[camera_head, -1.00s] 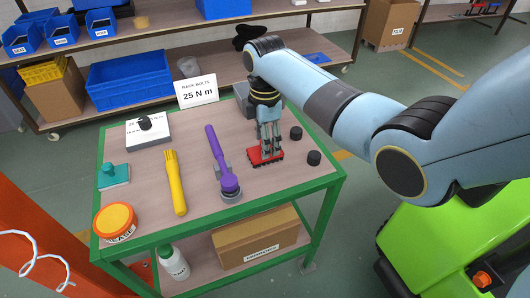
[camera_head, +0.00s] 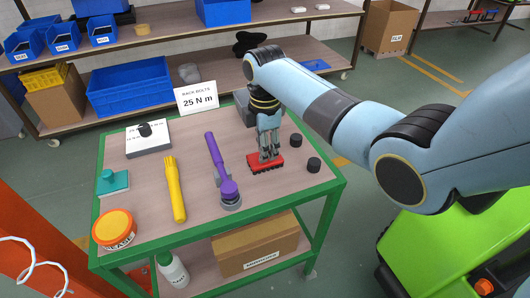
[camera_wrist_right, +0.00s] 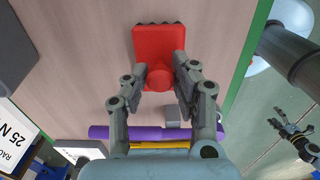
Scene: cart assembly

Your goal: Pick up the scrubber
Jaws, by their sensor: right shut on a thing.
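The scrubber is a red block with dark bristles and a red knob (camera_head: 266,163), at the right part of the green-edged table (camera_head: 282,205). My right gripper (camera_head: 267,148) is over it from above, its fingers shut on the knob. In the right wrist view the red block (camera_wrist_right: 158,42) shows beyond the fingertips (camera_wrist_right: 160,76), and the round knob sits between both fingers. I cannot tell whether the bristles touch the table. My left gripper (camera_wrist_right: 292,138) shows small at the right of the wrist view, over the floor; its finger opening is unclear.
Two black round pieces (camera_head: 314,164) lie right of the scrubber. A purple tool (camera_head: 214,149), a yellow tool (camera_head: 174,187), a teal block (camera_head: 112,182) and an orange-lidded tub (camera_head: 114,228) are to the left. A torque sign (camera_head: 196,97) stands behind.

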